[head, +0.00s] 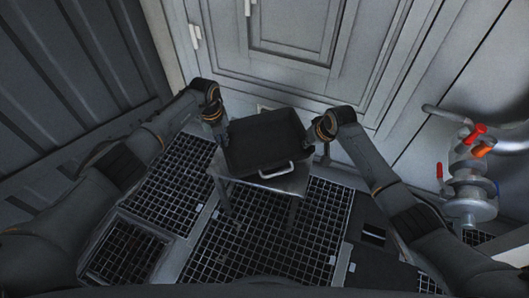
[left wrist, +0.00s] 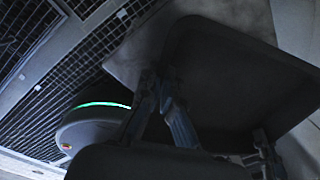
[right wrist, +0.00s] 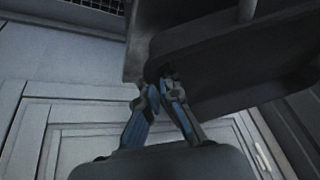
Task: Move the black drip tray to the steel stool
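The black drip tray (head: 266,143) is in the middle of the head view, over the steel stool (head: 284,182). Its front handle points toward me. The stool's pale top shows in front of the tray, and I cannot tell whether the tray touches it. My left gripper (head: 222,136) is at the tray's left side, its fingers closed together on the rim in the left wrist view (left wrist: 160,80). My right gripper (head: 316,138) is at the tray's right side, its fingers closed on the rim in the right wrist view (right wrist: 160,84). The tray's underside is hidden in the head view.
A grey panelled door (head: 290,50) stands close behind the stool. A valve assembly (head: 470,185) with red and orange handles is on the right. Dark floor grating (head: 250,235) surrounds the stool, and a corrugated wall (head: 70,70) is on the left.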

